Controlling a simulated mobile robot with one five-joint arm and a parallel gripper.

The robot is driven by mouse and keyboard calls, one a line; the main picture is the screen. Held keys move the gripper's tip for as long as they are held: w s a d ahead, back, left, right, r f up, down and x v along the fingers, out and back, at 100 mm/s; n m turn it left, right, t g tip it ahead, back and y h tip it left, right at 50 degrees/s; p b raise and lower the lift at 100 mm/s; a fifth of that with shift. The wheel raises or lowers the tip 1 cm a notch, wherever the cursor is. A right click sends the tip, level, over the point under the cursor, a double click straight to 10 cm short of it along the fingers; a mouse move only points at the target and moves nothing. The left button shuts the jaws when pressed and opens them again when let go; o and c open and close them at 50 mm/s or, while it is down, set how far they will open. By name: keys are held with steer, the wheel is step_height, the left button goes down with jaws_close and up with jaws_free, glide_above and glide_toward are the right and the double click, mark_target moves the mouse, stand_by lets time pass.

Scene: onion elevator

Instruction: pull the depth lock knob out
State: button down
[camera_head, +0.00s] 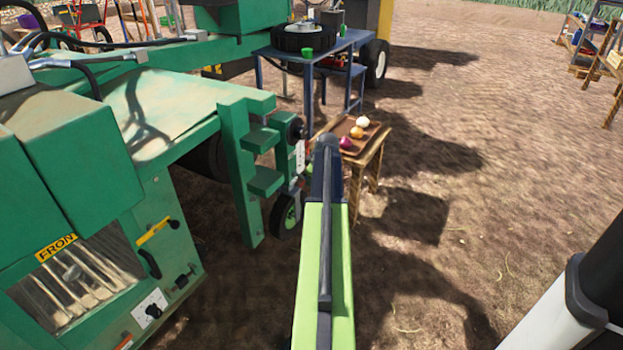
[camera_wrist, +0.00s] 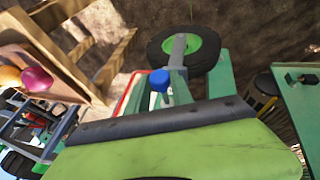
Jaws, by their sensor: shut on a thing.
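The depth lock knob (camera_wrist: 159,80) is a small blue knob at the middle of the wrist view, just past the dark edge of my arm's green end. It stands beside a pale plate with a red edge, near green frame parts. My gripper (camera_head: 327,148) is at the far dark end of my green arm in the head view, close to the right side of the machine's green bracket (camera_head: 263,183). It is shut on the knob. Its fingertips are hidden in both views, so how they sit on the knob cannot be told. The blue knob does not show in the head view.
A small wheel with a green hub (camera_head: 288,215) hangs below the bracket. A wooden stand with a brown tray (camera_head: 340,126) of onions is just beyond my gripper. A blue table (camera_head: 312,62) stands behind. The large green machine fills the left; open dirt lies to the right.

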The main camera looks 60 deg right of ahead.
steer(key=c, duration=1.1)
jaws_free()
steer(key=shift+s, duration=0.35)
steer(key=shift+w, duration=0.1)
steer(key=p+v, duration=1.5)
steer(key=v, duration=0.2)
steer(key=shift+r, duration=0.15)
